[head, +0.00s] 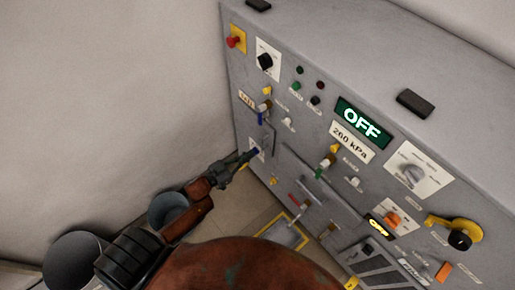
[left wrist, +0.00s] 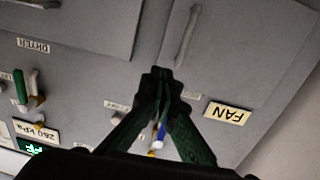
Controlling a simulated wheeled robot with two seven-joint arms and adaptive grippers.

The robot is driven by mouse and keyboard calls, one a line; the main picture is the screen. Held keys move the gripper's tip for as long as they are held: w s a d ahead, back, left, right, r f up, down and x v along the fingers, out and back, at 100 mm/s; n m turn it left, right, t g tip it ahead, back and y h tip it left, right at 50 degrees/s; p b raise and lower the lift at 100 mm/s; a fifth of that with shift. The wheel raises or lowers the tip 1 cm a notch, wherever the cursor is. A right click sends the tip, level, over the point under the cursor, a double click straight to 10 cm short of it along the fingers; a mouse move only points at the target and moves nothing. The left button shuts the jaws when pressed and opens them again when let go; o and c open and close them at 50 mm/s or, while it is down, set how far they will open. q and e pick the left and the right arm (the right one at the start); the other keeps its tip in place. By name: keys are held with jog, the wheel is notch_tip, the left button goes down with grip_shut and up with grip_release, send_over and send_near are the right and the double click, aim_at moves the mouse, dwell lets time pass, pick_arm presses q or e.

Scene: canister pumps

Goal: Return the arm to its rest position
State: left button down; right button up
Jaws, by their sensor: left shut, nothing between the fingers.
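My left gripper (head: 250,156) reaches in from the lower left of the head view, close to the left part of the grey control cabinet (head: 330,60). Its fingers are together and hold nothing. In the left wrist view the fingertips (left wrist: 160,78) meet in front of the cabinet face. A blue-tipped lever (left wrist: 160,132) shows behind and between the fingers there; in the head view a blue lever (head: 260,118) sits just above the gripper. I cannot tell whether the gripper touches the cabinet. My right gripper is not in view.
The cabinet carries a lit OFF display (head: 362,121), a 260 kPa label (head: 351,141), a red button (head: 234,41) and several knobs. A FAN label (left wrist: 227,113) shows in the wrist view. Grey bins (head: 75,262) stand by the left wall. A yellow-edged floor plate (head: 284,232) lies below.

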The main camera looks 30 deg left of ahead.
pick_arm(q)
jog(key=shift+v, duration=1.55)
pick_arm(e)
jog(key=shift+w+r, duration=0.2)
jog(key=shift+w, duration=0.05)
